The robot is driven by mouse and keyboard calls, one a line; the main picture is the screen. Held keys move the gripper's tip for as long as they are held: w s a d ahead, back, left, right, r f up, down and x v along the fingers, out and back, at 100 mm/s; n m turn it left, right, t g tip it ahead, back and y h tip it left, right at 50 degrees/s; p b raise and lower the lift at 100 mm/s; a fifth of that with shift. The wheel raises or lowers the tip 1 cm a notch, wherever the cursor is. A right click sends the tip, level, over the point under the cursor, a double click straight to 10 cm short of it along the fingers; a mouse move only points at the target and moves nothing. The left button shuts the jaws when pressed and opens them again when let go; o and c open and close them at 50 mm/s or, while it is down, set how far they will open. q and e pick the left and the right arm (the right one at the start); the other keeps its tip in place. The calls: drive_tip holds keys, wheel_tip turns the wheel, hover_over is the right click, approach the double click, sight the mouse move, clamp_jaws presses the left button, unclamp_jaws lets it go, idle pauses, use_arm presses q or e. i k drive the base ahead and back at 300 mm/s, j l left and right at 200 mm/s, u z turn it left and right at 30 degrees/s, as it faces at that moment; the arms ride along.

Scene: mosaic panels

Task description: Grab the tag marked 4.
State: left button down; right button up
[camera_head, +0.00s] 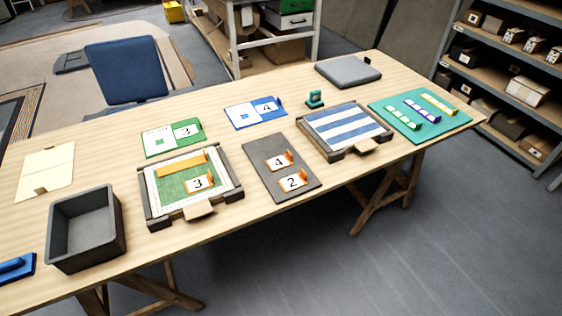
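The tag marked 4 (277,163) is a white tag with orange edges and a small orange upright piece at its right. It lies on the upper part of a dark grey mat (267,150) near the middle of the table. A similar tag marked 2 (292,182) lies just below it on the same mat. Another orange-edged tag marked 3 (198,184) lies in the green-based framed panel (147,196) to the left. A blue-and-white card (238,116) behind the mat also shows a 4. Neither of my grippers is in view.
The wooden table (350,97) also bears an empty dark bin (119,211), a green card marked 3 (157,140), a blue-striped framed panel (349,127) and a teal mat (452,119) with colored strips. A blue chair (124,69) stands behind the table.

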sight(281, 162)
drive_tip(key=i+l+u, duration=0.1)
drive_tip(key=l, duration=0.25)
drive_tip(key=i+l, duration=0.2)
drive_tip(key=l, duration=0.2)
drive_tip(key=i+l+u, duration=0.15)
drive_tip(key=l, duration=0.2)
drive_tip(key=i+l+u, duration=0.1)
drive_tip(key=l, duration=0.3)
drive_tip(key=i+l+u, duration=0.1)
drive_tip(key=l, duration=0.3)
drive_tip(key=i, duration=0.1)
